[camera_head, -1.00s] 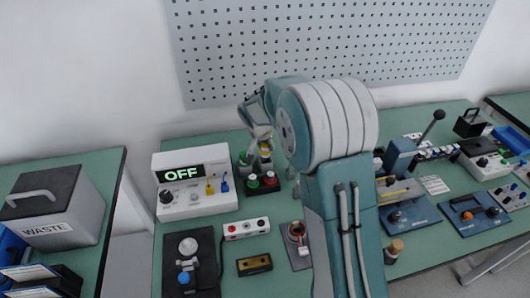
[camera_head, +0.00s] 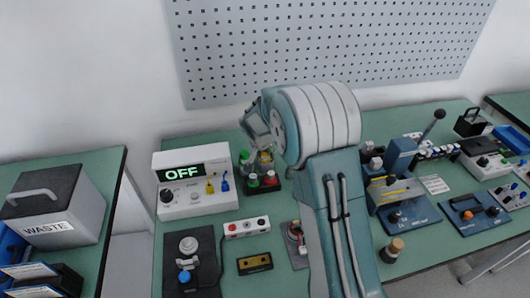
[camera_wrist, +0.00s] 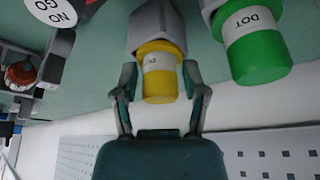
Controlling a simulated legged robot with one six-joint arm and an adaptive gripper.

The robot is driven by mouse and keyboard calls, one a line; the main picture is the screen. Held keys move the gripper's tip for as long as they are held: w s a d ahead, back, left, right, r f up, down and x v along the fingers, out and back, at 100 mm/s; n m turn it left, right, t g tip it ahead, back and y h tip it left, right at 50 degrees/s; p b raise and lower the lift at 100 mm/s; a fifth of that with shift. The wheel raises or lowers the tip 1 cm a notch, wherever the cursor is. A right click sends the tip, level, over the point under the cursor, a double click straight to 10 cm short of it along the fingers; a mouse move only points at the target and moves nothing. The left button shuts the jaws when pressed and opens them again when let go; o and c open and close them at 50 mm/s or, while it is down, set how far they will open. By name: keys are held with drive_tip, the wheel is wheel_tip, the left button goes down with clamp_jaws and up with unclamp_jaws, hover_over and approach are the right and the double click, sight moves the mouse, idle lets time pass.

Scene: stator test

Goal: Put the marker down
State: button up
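The marker with a yellow cap (camera_wrist: 159,80) and a pale label stands in a grey holder (camera_wrist: 158,20) in the wrist view. My gripper (camera_wrist: 161,78) has its two fingers spread, one on each side of the yellow cap, with small gaps visible beside it. A second marker with a green cap (camera_wrist: 256,48), labelled DOT, is to its right, in a similar grey body. In the head view the green cap (camera_head: 244,157) shows at the back of the bench, left of my wrist. The yellow one there is largely hidden by my wrist.
A white unit reading OFF (camera_head: 195,183) is to the left. A pegboard (camera_head: 320,50) rises behind. A yellow-black cassette (camera_head: 254,264) lies in front.

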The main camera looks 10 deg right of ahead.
idle(0.3)
drive_tip(key=v, duration=1.2)
drive_tip(key=s+d+r+n+y, duration=0.1)
drive_tip(key=s+r+n, duration=0.1)
drive_tip(key=s+r, duration=0.45)
drive_tip(key=s+d+r+n, duration=0.15)
drive_tip(key=s+r, duration=0.25)
drive_tip(key=s, duration=0.5)
drive_tip(key=s+n+t+y, duration=0.1)
drive_tip(key=s+n, duration=0.2)
drive_tip(key=s, duration=1.3)
drive_tip(key=shift+s+f+t+y, duration=0.15)
drive_tip(key=shift+s+t+y, duration=0.15)
drive_tip(key=shift+s+t, duration=0.1)
drive_tip(key=shift+w+d, duration=0.1)
drive_tip(key=shift+d, duration=0.05)
